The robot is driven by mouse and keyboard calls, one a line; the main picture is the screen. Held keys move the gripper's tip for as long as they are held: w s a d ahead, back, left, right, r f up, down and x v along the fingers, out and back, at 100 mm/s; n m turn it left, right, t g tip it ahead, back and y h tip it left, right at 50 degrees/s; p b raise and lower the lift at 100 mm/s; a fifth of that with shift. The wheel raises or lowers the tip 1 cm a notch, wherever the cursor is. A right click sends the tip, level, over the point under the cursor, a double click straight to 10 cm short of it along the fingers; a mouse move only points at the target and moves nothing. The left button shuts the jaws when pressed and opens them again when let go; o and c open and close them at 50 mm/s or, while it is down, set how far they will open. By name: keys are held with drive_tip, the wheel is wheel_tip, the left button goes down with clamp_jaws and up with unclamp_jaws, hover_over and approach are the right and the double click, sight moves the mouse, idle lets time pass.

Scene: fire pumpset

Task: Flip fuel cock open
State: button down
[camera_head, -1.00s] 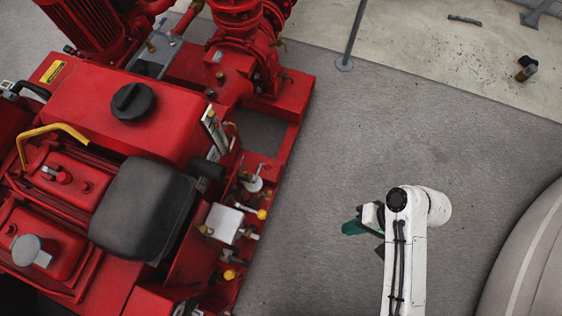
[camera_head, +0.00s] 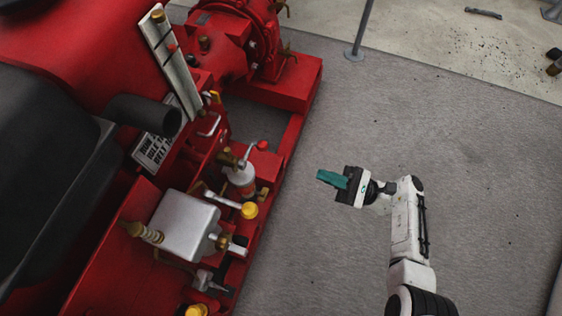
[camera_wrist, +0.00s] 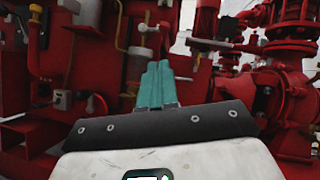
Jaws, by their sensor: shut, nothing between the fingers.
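My gripper (camera_head: 332,179) has teal fingers, shut and empty, over bare floor to the right of the red pumpset (camera_head: 295,85) in the head view. Its fingers point left, toward the engine side, and touch nothing. In the wrist view the shut fingers (camera_wrist: 158,85) point at the pumpset. A small valve with a red-tipped lever (camera_head: 262,145) sits above a pale filter bowl (camera_head: 241,180) on the engine's near side. It may be the fuel cock; I cannot tell for sure, nor its setting. A gap separates it from my gripper.
A silver box (camera_head: 182,226) and a yellow knob (camera_head: 249,210) sit close to the filter. A gauge strip (camera_head: 170,55) stands above them. The red base rail edges the pumpset. A grey post (camera_head: 360,30) stands behind. The grey floor (camera_head: 430,130) is clear.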

drive_tip(key=shift+w+d, duration=0.2)
drive_tip(key=shift+w, duration=0.05)
drive_tip(key=x, duration=1.4)
drive_tip(key=shift+r+b, duration=0.25)
drive_tip(key=shift+b, duration=0.05)
